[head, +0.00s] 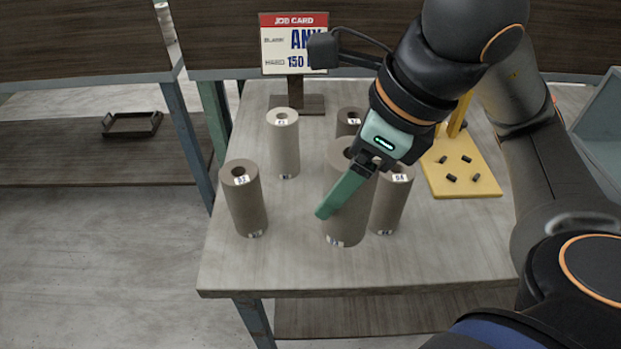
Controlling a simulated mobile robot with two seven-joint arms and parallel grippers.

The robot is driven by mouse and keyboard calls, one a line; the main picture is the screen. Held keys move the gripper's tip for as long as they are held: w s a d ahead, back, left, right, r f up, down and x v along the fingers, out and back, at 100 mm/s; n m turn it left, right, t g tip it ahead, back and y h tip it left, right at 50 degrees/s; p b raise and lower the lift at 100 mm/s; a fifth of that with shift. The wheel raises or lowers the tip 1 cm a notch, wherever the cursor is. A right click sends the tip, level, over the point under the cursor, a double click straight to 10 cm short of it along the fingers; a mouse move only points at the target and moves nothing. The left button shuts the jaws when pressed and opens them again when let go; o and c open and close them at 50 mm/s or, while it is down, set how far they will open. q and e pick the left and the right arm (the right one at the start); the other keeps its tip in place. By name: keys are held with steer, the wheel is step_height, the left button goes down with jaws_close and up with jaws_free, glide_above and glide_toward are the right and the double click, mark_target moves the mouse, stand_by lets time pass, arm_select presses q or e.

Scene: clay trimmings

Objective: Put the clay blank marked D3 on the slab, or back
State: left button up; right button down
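Several brown-grey clay cylinders with a hole in the top stand on the table. One at the left (246,203) has a label that looks like D2. A paler one (283,147) stands behind it. A darker one (349,122) at the back is partly hidden. One at the right (388,207) looks marked D4. My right gripper (345,193) is at a middle blank (346,226), with a green finger slanting across its front. This blank looks larger and nearer, seemingly held above the table. Its upper label is hidden, and the other finger is hidden. My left gripper is not in view.
A job card (294,42) reading "ANY" and "150", partly covered, stands at the back. A yellow board (477,184) with several small black pieces lies at the right. The table's (300,272) front strip is clear. A dark tray (131,124) lies off to the left.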

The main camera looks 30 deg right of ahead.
steer(key=shift+w+d+f+b, duration=0.1)
steer(key=shift+w+f+b, duration=0.2)
steer(key=shift+w, duration=0.25)
steer(key=shift+w+d+f+b, duration=0.1)
steer(key=shift+w+f+b, duration=0.1)
steer(key=shift+w+f, duration=0.25)
steer(key=w+f+p, duration=0.2)
steer(key=f, duration=0.1)
steer(key=w+d+f+p, duration=0.1)
steer(key=w+f+p, duration=0.4)
steer(key=f+p, duration=0.1)
steer(key=shift+w+d+f, duration=0.2)
steer(key=shift+d+f, duration=0.05)
steer(key=shift+d, duration=0.05)
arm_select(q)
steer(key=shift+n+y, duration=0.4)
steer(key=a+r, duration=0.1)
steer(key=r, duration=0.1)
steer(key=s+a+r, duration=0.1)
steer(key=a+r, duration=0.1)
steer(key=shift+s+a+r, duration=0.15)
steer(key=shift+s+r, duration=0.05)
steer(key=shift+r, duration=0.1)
